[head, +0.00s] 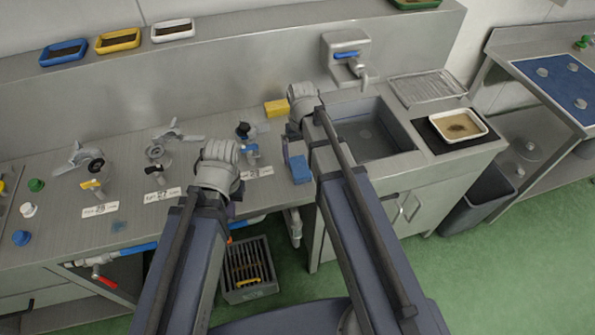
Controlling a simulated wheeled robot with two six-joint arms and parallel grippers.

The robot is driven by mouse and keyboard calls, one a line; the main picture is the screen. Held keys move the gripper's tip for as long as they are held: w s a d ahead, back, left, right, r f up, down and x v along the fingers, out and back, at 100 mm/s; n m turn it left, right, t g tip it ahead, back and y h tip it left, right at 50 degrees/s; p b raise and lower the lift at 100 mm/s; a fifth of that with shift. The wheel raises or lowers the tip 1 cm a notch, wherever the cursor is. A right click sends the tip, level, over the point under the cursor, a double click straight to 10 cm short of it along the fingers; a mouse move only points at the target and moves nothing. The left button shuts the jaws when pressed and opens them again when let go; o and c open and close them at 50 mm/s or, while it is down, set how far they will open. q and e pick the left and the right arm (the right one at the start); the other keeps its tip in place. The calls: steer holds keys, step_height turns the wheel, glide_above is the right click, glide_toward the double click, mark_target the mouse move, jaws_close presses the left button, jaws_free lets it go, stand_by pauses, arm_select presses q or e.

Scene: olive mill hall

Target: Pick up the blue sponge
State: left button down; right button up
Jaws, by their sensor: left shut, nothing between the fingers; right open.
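The blue sponge (300,170) lies on the steel counter just left of the sink cabinet, near the counter's front. My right gripper (294,131) is above and behind it in the picture, mostly hidden under its own wrist. It is open and appears apart from the sponge. My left gripper (233,208) is over the front of the counter, left of the sponge, largely hidden by its wrist. It is shut and empty.
A yellow block (276,108) lies behind the sponge. Valves with labels stand along the counter (120,185) to the left. The sink (372,133) with a tap (352,62) is right. A tray (458,126) sits beyond it. A grey crate (249,270) stands below.

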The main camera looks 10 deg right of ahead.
mark_target(300, 166)
arm_select(q)
steer(key=shift+f+b, duration=0.35)
steer(key=shift+f, duration=0.4)
arm_select(e)
steer(key=shift+f, duration=0.7)
steer(key=f+b, duration=0.5)
steer(key=shift+w+a+f, duration=0.15)
steer(key=shift+w, duration=0.05)
arm_select(q)
step_height(300, 166, down, 5)
steer(key=shift+f, duration=0.1)
arm_select(e)
steer(key=shift+c, duration=0.2)
steer(key=c, duration=1.4)
steer(key=shift+o, duration=0.2)
arm_select(q)
steer(key=shift+r, duration=0.2)
arm_select(e)
steer(key=shift+r, duration=0.2)
